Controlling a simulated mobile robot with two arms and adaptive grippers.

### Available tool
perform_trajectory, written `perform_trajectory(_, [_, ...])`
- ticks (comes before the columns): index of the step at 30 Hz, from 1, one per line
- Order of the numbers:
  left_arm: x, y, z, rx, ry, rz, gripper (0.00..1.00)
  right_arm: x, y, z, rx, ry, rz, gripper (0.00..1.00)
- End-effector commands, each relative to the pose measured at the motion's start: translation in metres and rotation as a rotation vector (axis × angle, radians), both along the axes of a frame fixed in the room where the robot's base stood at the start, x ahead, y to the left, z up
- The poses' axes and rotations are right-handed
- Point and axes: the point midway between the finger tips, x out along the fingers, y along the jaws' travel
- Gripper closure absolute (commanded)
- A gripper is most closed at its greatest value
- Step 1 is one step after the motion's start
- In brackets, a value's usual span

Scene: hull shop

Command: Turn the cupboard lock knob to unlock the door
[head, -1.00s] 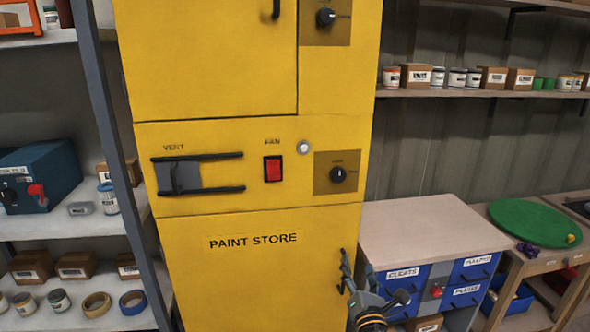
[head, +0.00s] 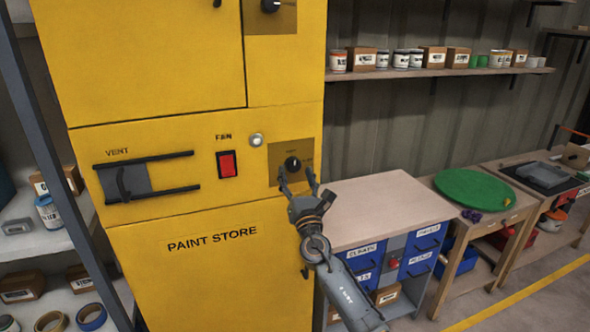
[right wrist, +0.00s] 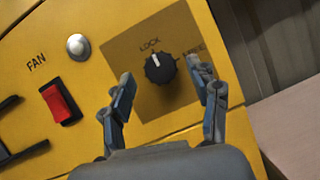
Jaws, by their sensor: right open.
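The lock knob (head: 292,163) is a round black knob with a white pointer, on a brown square plate (head: 278,151) on the yellow cupboard (head: 170,175). In the right wrist view the knob (right wrist: 160,68) has its pointer toward the LOCK label; a second label to its right is partly hidden by a finger. My right gripper (head: 297,181) is open just in front of the knob. In the right wrist view its fingers (right wrist: 167,86) stand left and right of the knob, with no visible contact. My left gripper is not in view.
A red FAN switch (head: 226,164), a round white button (head: 257,140) and a VENT slider (head: 124,182) are left of the knob. A second knob (head: 270,5) is higher up. A wooden-topped drawer cabinet (head: 375,205) stands close at the right.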

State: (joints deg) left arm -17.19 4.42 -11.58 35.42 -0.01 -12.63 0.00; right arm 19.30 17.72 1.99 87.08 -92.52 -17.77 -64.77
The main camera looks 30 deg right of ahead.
Motion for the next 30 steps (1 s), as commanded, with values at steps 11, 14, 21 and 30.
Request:
perform_trajectory(11, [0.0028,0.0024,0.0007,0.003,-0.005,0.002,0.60,0.0151,-0.0058,0.0059,0.000,0.001,0.000,0.39])
perform_trajectory(14, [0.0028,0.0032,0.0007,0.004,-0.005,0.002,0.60,0.0149,-0.0057,0.0058,0.000,0.001,0.000,0.39])
perform_trajectory(21, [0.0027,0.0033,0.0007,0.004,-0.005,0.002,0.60,0.0147,-0.0056,0.0058,0.000,0.001,0.000,0.84])
perform_trajectory(30, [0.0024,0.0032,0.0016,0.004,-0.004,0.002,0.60,0.0148,-0.0053,0.0060,0.018,-0.003,0.000,0.94])
